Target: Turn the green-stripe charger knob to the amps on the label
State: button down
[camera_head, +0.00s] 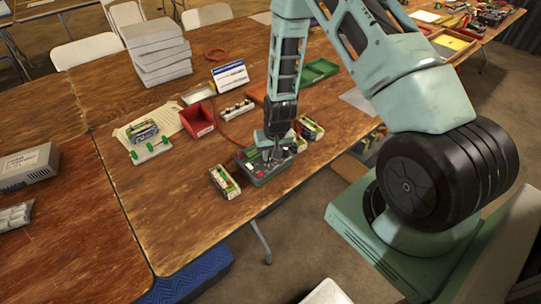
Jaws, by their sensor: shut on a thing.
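The charger (260,175) is a dark grey-green box near the front edge of the wooden table. My gripper (272,156) points down onto its top and is shut on what appears to be a knob. The fingers hide the knob, so its pointer and the scale cannot be read. I cannot make out a green stripe clearly. A battery pack (224,182) with a green and pale label lies left of the charger. Another labelled pack (311,128) lies behind it to the right. The amps on the labels are too small to read.
A red bin (197,120), a blue-and-white card stand (230,75) and a strip with knobs (236,109) stand behind the charger. A labelled pack (142,131) and a small rack with green pieces (151,151) are at left. The table's front left is clear.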

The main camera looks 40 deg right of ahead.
aim_at(277, 167)
jog(key=shift+m, duration=0.5)
dwell(0.3)
jog(key=c, duration=1.3)
grip_release()
jog(key=shift+r, duration=0.1)
jog(key=s+r+b, duration=0.2)
jog(key=s+r, duration=0.1)
jog(key=r, duration=1.4)
jog(key=shift+d, duration=0.1)
